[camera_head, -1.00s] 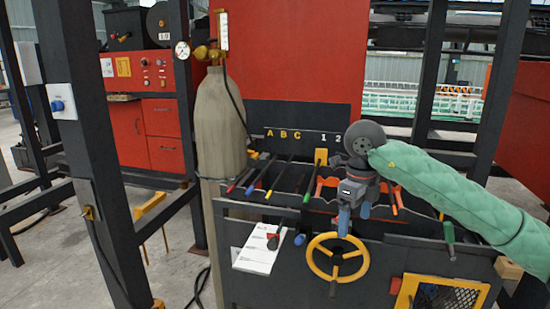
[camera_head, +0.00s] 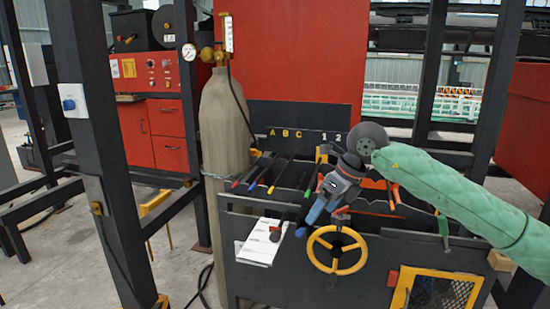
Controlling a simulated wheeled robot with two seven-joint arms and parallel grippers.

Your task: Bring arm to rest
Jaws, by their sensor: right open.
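My right arm (camera_head: 455,195), in a green padded sleeve, comes in from the right in the head view and ends in a round dark wrist joint. My right gripper (camera_head: 322,211) hangs from it, tilted down to the left, with blue on its fingers. It is open, and I see nothing held between the fingers. It is in front of the tool rack and above the yellow handwheel (camera_head: 337,268); I cannot tell whether it touches the rack. My left arm and gripper are not in view.
A dark rack (camera_head: 265,216) holds several rods with coloured ends, below a plate marked A, B, C, 1, 2. A tan gas cylinder (camera_head: 223,125) stands left of it. A white sheet (camera_head: 262,241) hangs on its front. A dark post (camera_head: 98,150) stands further left.

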